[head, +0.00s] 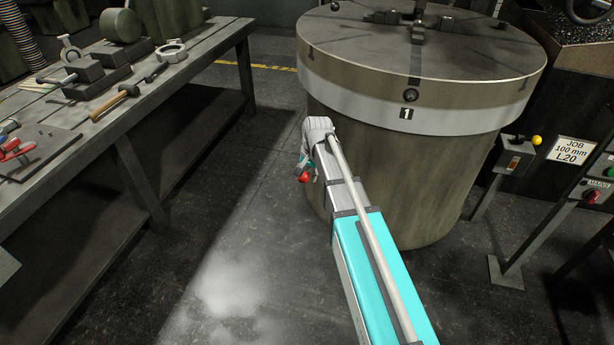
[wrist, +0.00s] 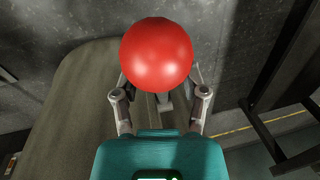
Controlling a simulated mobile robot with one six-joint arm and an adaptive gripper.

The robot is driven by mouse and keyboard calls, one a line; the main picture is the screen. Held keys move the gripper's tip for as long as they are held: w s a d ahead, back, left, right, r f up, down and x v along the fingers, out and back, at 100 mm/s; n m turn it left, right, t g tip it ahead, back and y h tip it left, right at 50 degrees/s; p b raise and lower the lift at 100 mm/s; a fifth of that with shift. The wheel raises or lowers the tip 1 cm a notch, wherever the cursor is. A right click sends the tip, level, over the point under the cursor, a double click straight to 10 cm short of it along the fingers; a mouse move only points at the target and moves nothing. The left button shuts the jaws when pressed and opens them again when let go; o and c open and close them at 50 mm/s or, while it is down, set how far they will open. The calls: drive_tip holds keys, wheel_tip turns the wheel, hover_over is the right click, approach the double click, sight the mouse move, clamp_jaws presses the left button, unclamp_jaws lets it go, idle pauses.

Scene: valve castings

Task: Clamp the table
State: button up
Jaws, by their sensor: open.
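The round table (head: 425,60) is a wide dark disc with a pale band marked 1, on a drum-like pedestal (head: 400,170). A red ball knob (head: 304,177) shows beside the pedestal's left side. It also shows large in the wrist view (wrist: 157,55). A short grey piece shows below the ball there; I cannot tell whether it is the ball's stem. My gripper (wrist: 160,85) is open, with one finger on each side of the ball. The ball hides the fingertips, so contact cannot be told. In the head view my gripper (head: 305,163) is partly hidden by my arm.
A workbench (head: 110,110) with tools, a hammer (head: 115,103) and castings stands at left. A post with a yellow-knobbed lever (head: 515,150), a JOB sign (head: 571,152) and a button box (head: 590,195) stand at right. Floor between bench and pedestal is clear.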

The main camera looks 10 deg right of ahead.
clamp_jaws()
idle(0.3)
drive_tip(key=shift+w+a+r, duration=0.1)
drive_tip(key=shift+a+r, duration=0.05)
drive_tip(key=shift+a, duration=0.05)
